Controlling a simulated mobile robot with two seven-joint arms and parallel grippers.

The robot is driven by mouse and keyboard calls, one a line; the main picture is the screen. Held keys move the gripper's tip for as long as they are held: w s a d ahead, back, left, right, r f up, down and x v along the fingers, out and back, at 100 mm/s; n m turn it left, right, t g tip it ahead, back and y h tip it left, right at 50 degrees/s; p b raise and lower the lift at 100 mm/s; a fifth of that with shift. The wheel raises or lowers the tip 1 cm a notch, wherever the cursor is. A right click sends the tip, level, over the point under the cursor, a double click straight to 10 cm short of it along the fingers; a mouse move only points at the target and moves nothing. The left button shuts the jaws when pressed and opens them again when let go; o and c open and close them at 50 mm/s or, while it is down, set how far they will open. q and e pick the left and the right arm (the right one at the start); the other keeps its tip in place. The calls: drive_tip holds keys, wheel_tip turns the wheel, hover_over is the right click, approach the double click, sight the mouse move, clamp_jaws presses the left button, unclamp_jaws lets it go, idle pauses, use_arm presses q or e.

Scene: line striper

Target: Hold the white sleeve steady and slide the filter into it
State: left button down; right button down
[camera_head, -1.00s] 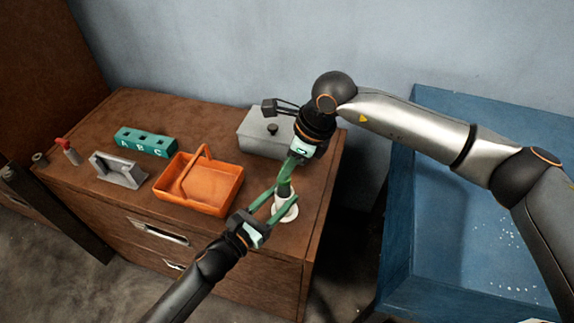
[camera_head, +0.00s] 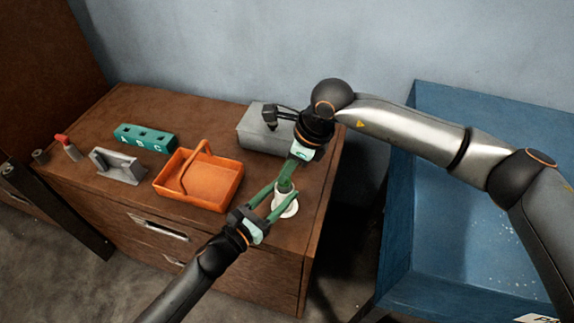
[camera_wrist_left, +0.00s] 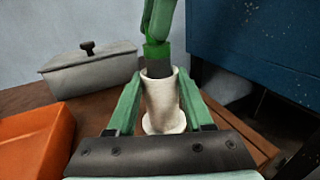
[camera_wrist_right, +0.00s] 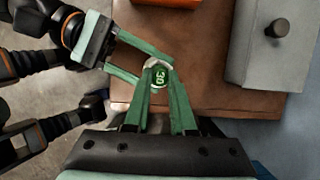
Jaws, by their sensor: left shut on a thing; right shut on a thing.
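The white sleeve (camera_wrist_left: 162,103) stands upright on its round base near the right front of the brown cabinet top; it also shows in the head view (camera_head: 291,210). My left gripper (camera_head: 279,198) is shut on the sleeve, one green finger on each side. The filter has a grey body (camera_wrist_left: 158,66) and a green top marked "30" (camera_wrist_right: 159,76). Its lower end is in the mouth of the sleeve, and how deep it reaches is hidden. My right gripper (camera_wrist_right: 160,70) is shut on the filter's green top, above the sleeve.
An orange basket (camera_head: 228,190) stands left of the sleeve. A grey lidded box (camera_head: 252,137) is behind. A teal block lettered A B C (camera_head: 147,140), a grey handled piece (camera_head: 122,170) and a red-topped bottle (camera_head: 71,152) stand farther left. A blue table (camera_head: 450,230) is at right.

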drive_tip(key=shift+f, duration=1.05)
idle(0.4)
drive_tip(key=c, duration=0.7)
unclamp_jaws()
drive_tip(key=shift+o, duration=0.4)
drive_tip(key=shift+o, duration=1.3)
drive_tip(key=v, duration=0.7)
